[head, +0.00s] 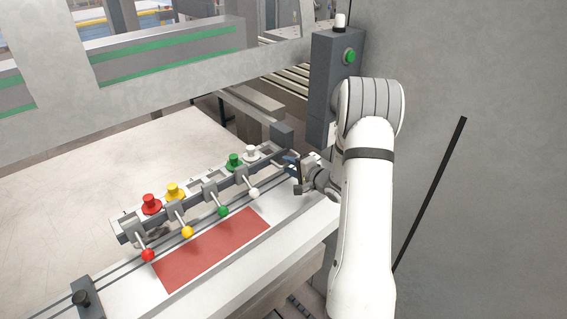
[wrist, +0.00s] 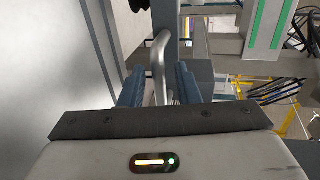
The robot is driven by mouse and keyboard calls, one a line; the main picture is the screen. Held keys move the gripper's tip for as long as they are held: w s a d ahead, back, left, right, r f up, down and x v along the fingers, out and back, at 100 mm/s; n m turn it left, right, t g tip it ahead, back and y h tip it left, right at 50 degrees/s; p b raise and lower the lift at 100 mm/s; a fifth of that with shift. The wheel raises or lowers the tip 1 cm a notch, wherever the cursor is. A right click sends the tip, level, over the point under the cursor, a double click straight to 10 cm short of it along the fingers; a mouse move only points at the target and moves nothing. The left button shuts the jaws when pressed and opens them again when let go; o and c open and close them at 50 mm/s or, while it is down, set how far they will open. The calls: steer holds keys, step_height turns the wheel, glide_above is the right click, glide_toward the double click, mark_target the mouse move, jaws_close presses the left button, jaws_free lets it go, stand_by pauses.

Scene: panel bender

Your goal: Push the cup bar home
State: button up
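The cup bar (head: 195,193) is a dark rail lying along the machine bed, carrying red, yellow, green and white cups on top. Ball-ended levers in matching colours stick out on its near side. My gripper (head: 293,172) is at the bar's right end. In the wrist view, my gripper (wrist: 160,68) has its two blue fingers apart, one on each side of a bent silver handle (wrist: 160,48). Gaps seem to show between handle and fingers. The handle's lower end is hidden behind the gripper body.
A red sheet (head: 210,250) lies on the pale bed in front of the levers. A dark stop block (head: 87,298) is at the track's near left end. A grey control box (head: 335,85) with a green button stands behind the arm. A grey wall (head: 480,170) is at the right.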

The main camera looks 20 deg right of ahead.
steer(key=shift+x, duration=0.8)
steer(key=shift+c, duration=0.6)
jaws_close()
